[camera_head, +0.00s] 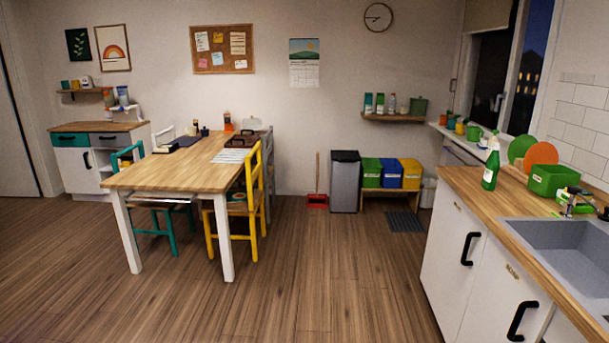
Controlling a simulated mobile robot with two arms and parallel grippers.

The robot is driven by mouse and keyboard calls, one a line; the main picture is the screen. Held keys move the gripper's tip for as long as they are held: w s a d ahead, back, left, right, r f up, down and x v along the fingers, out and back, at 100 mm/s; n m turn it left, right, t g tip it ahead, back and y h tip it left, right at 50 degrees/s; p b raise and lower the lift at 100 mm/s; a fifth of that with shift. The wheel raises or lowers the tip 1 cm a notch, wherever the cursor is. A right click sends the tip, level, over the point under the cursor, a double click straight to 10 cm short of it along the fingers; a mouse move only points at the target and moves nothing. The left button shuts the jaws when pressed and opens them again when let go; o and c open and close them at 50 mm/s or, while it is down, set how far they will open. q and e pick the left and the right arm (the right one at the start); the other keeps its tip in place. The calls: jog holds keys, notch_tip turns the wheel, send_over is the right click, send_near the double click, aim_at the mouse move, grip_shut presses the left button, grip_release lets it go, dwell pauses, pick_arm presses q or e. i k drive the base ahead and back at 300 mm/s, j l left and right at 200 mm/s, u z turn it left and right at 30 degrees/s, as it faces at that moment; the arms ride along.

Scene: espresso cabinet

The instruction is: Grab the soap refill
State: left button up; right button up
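I cannot tell for sure which thing is the soap refill. On the far wall shelf (393,118) stand two green-and-white containers (368,104), small white bottles (391,104) and a dark green pot (418,106), all too small to read. A green bottle with a white spray top (490,168) stands upright on the wooden counter at the right. Neither of my grippers shows in the head view.
The counter (470,190) has a green bin (552,180) and a grey sink (565,250). A wooden table (165,172) with chairs stands at the left. A grey trash can (345,180) and coloured bins (391,172) line the far wall. The middle floor (330,270) is clear.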

aim_at(492, 166)
jog(key=z, duration=2.15)
jog(key=i+j+u, duration=0.1)
jog(key=j, duration=0.3)
jog(key=i+j+u, duration=0.15)
jog(key=j, duration=0.3)
jog(key=i+j+u, duration=0.1)
jog(key=j, duration=0.3)
jog(key=i+j+u, duration=0.15)
jog(key=j, duration=0.25)
jog(key=i+j+u, duration=0.1)
jog(key=j, duration=0.25)
jog(key=i+j+u, duration=0.1)
jog(key=i+j, duration=0.2)
jog(key=i+l+u, duration=0.2)
jog(key=i+u, duration=0.15)
jog(key=i, duration=0.15)
jog(key=i+l+u, duration=0.3)
jog(key=i, duration=0.2)
